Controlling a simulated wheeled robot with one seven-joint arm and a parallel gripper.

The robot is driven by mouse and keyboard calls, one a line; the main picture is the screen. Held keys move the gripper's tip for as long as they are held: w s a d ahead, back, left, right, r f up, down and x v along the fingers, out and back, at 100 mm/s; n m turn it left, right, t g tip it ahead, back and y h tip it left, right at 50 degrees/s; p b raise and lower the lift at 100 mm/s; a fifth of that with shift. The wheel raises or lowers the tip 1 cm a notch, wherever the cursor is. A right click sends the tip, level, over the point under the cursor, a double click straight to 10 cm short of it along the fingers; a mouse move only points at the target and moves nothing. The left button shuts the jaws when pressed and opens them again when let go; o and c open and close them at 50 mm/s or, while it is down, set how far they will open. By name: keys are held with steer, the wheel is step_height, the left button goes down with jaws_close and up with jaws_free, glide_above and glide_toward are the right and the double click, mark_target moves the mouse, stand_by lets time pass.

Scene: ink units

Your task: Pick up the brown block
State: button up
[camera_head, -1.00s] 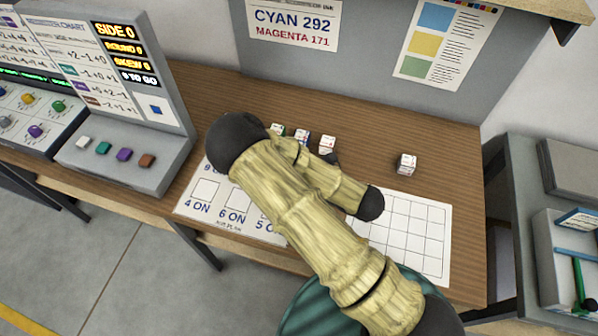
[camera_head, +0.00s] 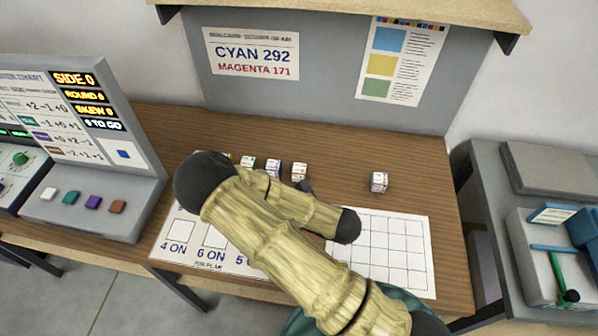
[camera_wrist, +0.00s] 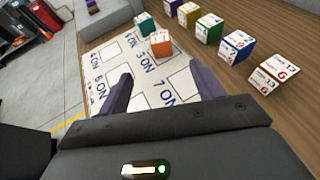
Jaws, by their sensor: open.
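An orange-brown numbered block (camera_wrist: 160,43) lies on the white printed sheet (camera_wrist: 110,50) in the wrist view, beside a teal block (camera_wrist: 145,24). My gripper (camera_wrist: 162,87) is open and empty. Its two dark fingers stand apart over the sheet, and the brown block shows beyond the gap between them, clear of both. In the head view my arm hides the brown block and my gripper.
A row of numbered blocks includes green (camera_wrist: 209,28), blue (camera_wrist: 237,46) and red-marked white (camera_wrist: 273,74) ones. A separate block (camera_head: 379,182) stands near the grid sheet (camera_head: 385,250). A console (camera_head: 75,222) with coloured buttons stands left. A grey panel rises behind.

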steer(key=shift+w+d, duration=0.1)
steer(key=w+d+r+m+t+h, duration=0.1)
steer(key=w+d+m+h, duration=0.35)
steer(key=d+m, duration=0.6)
steer(key=w+d+r+m+t+h, duration=0.2)
steer(key=w+d+m+h, duration=0.25)
steer(key=m, duration=1.05)
steer(key=s+d+r+m+g+h, duration=0.1)
steer(key=s+d+r+m+g, duration=0.2)
steer(key=m, duration=0.8)
steer(key=s+d+r+m+g+h, duration=0.2)
steer(key=s+d+r+m, duration=0.5)
steer(key=s+m, duration=0.4)
steer(key=shift+s+m+g, duration=0.15)
steer(key=shift+m+g, duration=0.4)
steer(key=shift+g, duration=0.25)
steer(key=shift+c, duration=0.2)
